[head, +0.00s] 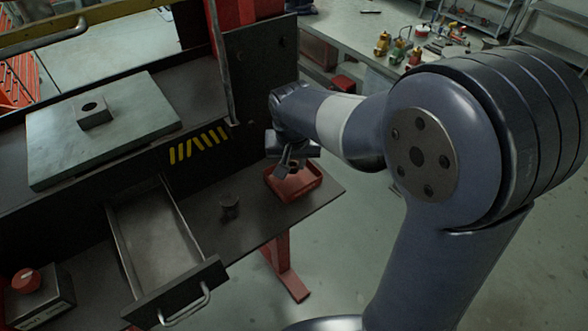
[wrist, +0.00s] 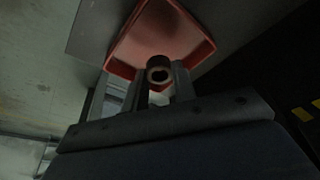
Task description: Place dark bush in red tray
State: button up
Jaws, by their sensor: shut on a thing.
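The red tray (head: 310,188) sits at the right end of the dark bench shelf in the head view. It also shows in the wrist view (wrist: 165,35), where its inside looks empty. My gripper (head: 290,163) is over the tray. In the wrist view its two fingers (wrist: 160,88) are shut on the dark bush (wrist: 159,70), a short ring with a round hole facing the camera. The bush appears in front of the tray's near edge; I cannot tell whether it touches the tray.
A small dark cylinder (head: 230,206) stands on the shelf left of the tray. An open drawer (head: 155,245) juts out further left. A dark upright panel (head: 262,70) rises behind the tray. A grey plate with a holed block (head: 93,113) lies on the upper surface.

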aim_at(293, 168)
jog(key=shift+f, duration=1.7)
jog(key=shift+f, duration=0.15)
jog(key=o, duration=1)
jog(key=shift+r, duration=0.65)
jog(key=v, duration=1.1)
jog(key=shift+s, duration=0.1)
